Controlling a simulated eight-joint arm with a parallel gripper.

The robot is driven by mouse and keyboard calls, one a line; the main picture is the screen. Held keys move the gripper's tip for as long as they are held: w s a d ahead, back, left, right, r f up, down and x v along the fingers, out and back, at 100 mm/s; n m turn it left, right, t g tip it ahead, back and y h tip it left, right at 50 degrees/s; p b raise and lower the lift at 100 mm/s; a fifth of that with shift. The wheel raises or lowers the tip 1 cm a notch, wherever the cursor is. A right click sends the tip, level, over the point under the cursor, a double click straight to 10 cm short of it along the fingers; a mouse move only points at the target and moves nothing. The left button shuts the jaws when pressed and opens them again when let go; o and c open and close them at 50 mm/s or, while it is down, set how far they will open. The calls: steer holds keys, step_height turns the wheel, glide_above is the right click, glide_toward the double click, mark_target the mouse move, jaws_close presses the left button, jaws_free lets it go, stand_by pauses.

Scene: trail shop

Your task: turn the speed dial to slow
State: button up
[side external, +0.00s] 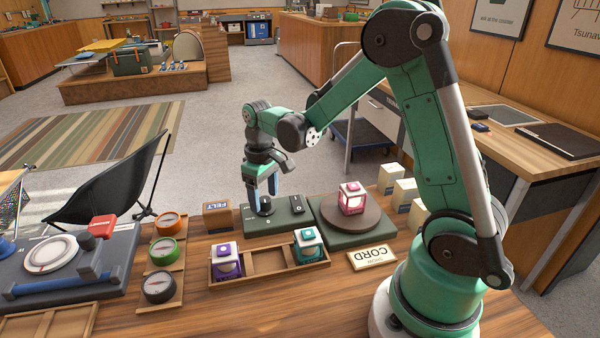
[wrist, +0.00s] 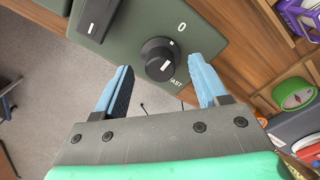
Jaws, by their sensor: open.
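The speed dial (wrist: 158,58) is a round black knob on a dark green control box (wrist: 200,42). Its white mark lies on the side towards the "FAST" label; a "0" is printed above it in the wrist view. No "slow" label is readable. In the side external view the dial (side external: 267,206) stands on the box (side external: 287,219) under my gripper (side external: 262,187). In the wrist view the blue fingers of my gripper (wrist: 160,66) are apart, one on each side of the dial. A gap shows on both sides, and nothing is held.
A black switch (wrist: 97,18) shares the box. To its right a brown turntable (side external: 350,222) carries a pink-and-white lantern (side external: 352,198). In front, a wooden tray (side external: 268,262) holds purple and teal lanterns. A felt box (side external: 217,216) stands left, beside several compasses (side external: 164,250).

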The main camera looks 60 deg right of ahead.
steer(key=shift+f, duration=0.25)
steer(key=shift+c, duration=0.2)
jaws_close()
steer(key=m, duration=0.5)
steer(key=shift+m, duration=0.3)
steer(key=m, duration=0.6)
stand_by(0.4)
